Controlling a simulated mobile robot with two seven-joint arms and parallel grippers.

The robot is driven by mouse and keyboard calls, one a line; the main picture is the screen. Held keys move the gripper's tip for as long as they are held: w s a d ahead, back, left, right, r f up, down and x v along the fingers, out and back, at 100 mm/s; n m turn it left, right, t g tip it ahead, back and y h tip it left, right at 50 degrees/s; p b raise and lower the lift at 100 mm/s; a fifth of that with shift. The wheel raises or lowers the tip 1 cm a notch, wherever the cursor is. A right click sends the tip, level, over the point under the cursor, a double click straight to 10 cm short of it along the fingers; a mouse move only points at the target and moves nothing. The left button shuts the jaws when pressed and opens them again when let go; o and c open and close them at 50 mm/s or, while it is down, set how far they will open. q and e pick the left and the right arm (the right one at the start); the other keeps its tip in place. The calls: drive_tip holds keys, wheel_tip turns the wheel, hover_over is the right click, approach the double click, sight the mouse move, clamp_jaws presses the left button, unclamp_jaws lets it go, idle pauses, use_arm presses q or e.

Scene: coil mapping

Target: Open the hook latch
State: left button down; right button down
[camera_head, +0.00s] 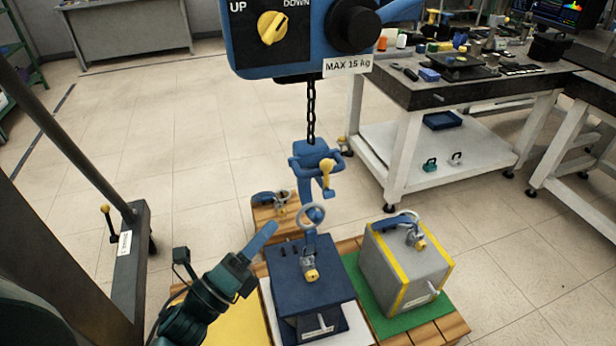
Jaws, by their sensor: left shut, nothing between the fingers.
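A blue hook (313,158) hangs on a dark chain below the blue hoist box. A yellow-knobbed latch piece (327,172) is on its right side. The hook's lower end is close to the metal ring (312,217) on the dark blue block (308,275); I cannot tell whether it passes through the ring or whether the latch is open. My left gripper (266,233) is left of the ring and lower than the hook, pointing up and right. Its blue fingers are shut and empty, touching nothing I can make out. My right gripper is not in view.
The hoist box (270,38) has a yellow UP/DOWN knob (272,27) and a MAX 15 kg label. A grey block with yellow edges (408,267) stands on a green mat at right. A smaller ringed piece (272,198) sits behind. A white-legged workbench (450,95) stands back right.

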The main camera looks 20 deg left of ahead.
sight(322, 170)
use_arm(q)
drive_tip(key=p+x, duration=0.2)
drive_tip(key=x, duration=0.9)
drive_tip(key=shift+w+r+p, duration=0.1)
drive_tip(key=shift+r+p, duration=0.05)
drive_tip(key=shift+p, duration=0.25)
drive_tip(key=shift+w+d+r, duration=0.1)
drive_tip(key=shift+w+d, duration=0.1)
drive_tip(key=shift+w, duration=0.1)
drive_tip(key=shift+w+d, duration=0.1)
drive_tip(key=shift+w, duration=0.1)
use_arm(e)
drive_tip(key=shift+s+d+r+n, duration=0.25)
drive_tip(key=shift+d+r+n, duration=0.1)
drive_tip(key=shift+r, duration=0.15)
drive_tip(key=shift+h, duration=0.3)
